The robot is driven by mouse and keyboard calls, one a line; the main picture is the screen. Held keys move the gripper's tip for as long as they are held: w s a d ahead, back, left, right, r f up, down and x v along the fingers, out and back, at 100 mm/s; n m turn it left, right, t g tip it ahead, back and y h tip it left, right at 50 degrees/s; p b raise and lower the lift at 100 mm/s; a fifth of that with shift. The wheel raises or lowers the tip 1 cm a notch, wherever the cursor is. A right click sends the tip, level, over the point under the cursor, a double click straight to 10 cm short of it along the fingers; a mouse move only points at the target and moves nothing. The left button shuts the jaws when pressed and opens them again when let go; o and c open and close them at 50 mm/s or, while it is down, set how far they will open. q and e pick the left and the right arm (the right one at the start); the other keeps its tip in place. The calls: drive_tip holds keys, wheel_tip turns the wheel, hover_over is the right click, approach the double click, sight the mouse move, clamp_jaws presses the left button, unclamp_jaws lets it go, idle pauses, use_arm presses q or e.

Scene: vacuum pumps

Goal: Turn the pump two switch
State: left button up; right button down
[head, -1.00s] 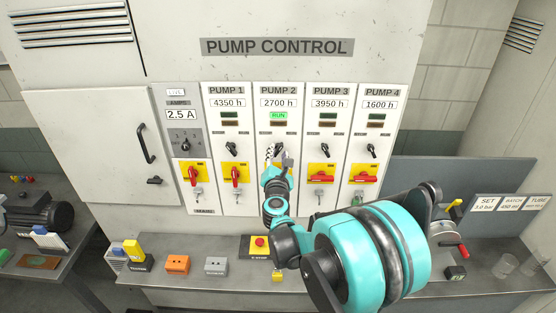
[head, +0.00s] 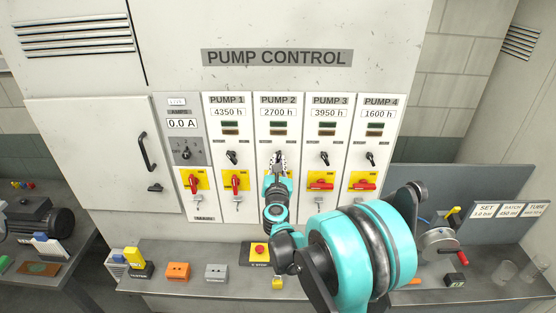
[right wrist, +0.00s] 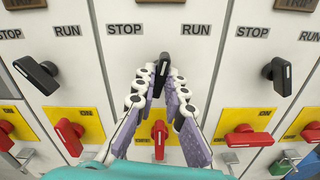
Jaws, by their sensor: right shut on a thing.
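The pump two switch (right wrist: 163,68) is a black rotary knob between the STOP and RUN labels in the right wrist view. It stands roughly upright there. My right gripper (right wrist: 162,82) has its two jointed fingers on either side of the knob and is shut on it. In the head view the right gripper (head: 278,162) is at the PUMP 2 panel (head: 279,98) and mostly covers the switch. The PUMP 2 indicator windows (head: 280,122) are dark. The AMPS display (head: 182,124) reads 0.0 A. My left gripper is not in view.
Similar black knobs sit on the PUMP 1 (head: 232,157), PUMP 3 (head: 325,158) and PUMP 4 (head: 371,159) panels. Red handles on yellow plates lie below, including one (right wrist: 159,135) under my fingers. An emergency stop box (head: 259,250) stands on the bench below.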

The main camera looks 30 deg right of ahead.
drive_tip(key=c, duration=1.9)
unclamp_jaws()
drive_tip(key=shift+n, duration=0.7)
drive_tip(key=o, duration=0.3)
drive_tip(key=shift+o, duration=0.2)
drive_tip(key=shift+b, duration=0.3)
drive_tip(key=shift+v, duration=1)
drive_tip(key=shift+s, duration=0.1)
drive_tip(key=shift+s+a, duration=0.4)
drive_tip(key=shift+s, duration=0.15)
drive_tip(key=v, duration=0.4)
drive_tip(key=shift+s+a+b, duration=0.1)
drive_tip(key=shift+s+b, duration=0.15)
drive_tip(key=shift+b, duration=0.05)
